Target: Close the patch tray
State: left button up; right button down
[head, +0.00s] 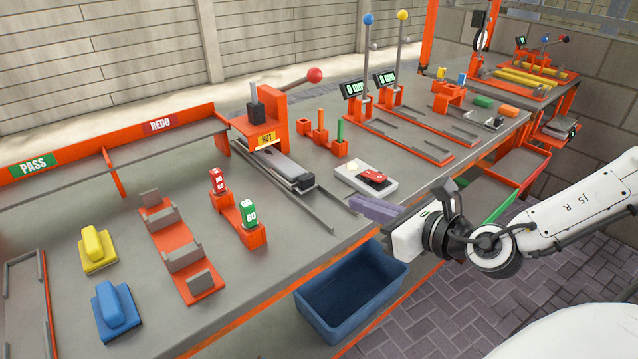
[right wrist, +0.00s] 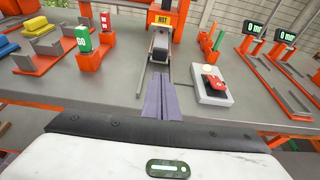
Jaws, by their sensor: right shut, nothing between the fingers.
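A grey tray-like slide (head: 279,164) sits on rails at the orange HOT housing (head: 268,118), sticking out toward the bench's front edge; I take it as the patch tray. Its front end has a dark block (head: 304,184). In the right wrist view the slide (right wrist: 160,40) is straight ahead, between the two rails. My right gripper (head: 356,203) is shut and empty, its purple-grey fingers over the front edge of the bench. In the right wrist view its fingertips (right wrist: 158,78) point along the rails, apart from the dark block. My left gripper is not in view.
A white plate with a red piece (head: 374,177) lies just right of the rails. Red and green blocks in an orange holder (head: 256,235) stand to the left. A red-knobbed lever (head: 314,75) rises from the housing. A blue bin (head: 352,290) is below the bench edge.

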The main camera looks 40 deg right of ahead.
jog(key=x, duration=0.1)
jog(key=b+x, duration=0.2)
jog(key=x, duration=0.1)
jog(key=shift+f, duration=0.25)
send_near(305, 174)
jog(key=w+f+p, duration=0.1)
jog(key=w+f, duration=0.1)
jog(key=w, duration=0.1)
jog(key=shift+f, duration=0.35)
jog(key=shift+w+a+f, duration=0.15)
jog(key=shift+w, duration=0.55)
jog(key=shift+w+r+p, duration=0.25)
jog(key=shift+p, duration=0.2)
jog(key=shift+w+a+r+p, duration=0.1)
jog(key=shift+w+r+p, duration=0.1)
jog(key=shift+w+p, duration=1)
jog(key=shift+p+x, duration=0.6)
jog(key=shift+x, duration=0.4)
jog(key=shift+w+r, duration=0.1)
